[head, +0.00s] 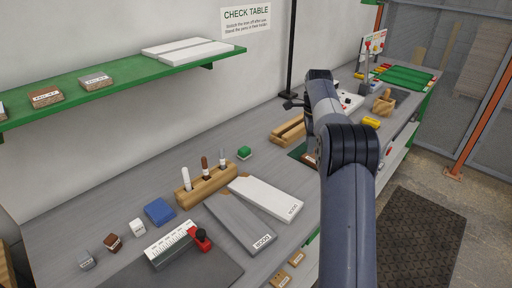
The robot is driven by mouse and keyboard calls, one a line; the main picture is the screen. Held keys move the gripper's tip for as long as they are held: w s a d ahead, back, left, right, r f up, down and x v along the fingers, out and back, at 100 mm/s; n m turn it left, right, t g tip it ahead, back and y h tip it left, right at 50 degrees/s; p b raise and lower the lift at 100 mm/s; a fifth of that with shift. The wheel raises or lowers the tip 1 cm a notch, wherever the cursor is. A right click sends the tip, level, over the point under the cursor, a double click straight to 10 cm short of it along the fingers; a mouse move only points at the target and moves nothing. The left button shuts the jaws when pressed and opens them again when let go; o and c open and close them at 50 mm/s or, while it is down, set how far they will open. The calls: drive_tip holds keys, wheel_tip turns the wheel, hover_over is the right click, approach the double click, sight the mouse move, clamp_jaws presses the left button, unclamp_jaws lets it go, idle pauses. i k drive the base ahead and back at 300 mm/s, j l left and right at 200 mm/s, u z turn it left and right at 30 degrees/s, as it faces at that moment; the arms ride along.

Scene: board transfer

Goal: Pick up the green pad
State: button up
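A small block-like green pad (244,153) lies on the grey worktop, just behind the right end of the wooden holder. Nothing touches it that I can see. My arm rises on the right of the picture and bends away over the bench. A dark part at its far end, seemingly my gripper (293,104), juts out to the left, up and to the right of the green pad and apart from it. The fingers are too small and partly hidden by my arm, so their opening is unclear.
The wooden holder (206,190) carries upright tools. A white board (265,198), a grey board (240,222) and a blue pad (159,211) lie nearby. A wooden tray (288,131) stands right of the pad. A green shelf (125,82) hangs on the wall.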

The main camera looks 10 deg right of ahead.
sight(244, 153)
drive_tip(key=i+l, duration=0.15)
drive_tip(key=l, duration=0.2)
drive_tip(key=i+l+u, duration=0.1)
drive_tip(key=i+l, duration=0.25)
drive_tip(key=l, duration=0.35)
drive_tip(key=i+l+u, duration=0.1)
drive_tip(key=l, duration=0.2)
drive_tip(key=i+l, duration=0.2)
drive_tip(key=l, duration=0.2)
drive_tip(key=l+u, duration=0.1)
drive_tip(key=u, duration=1.35)
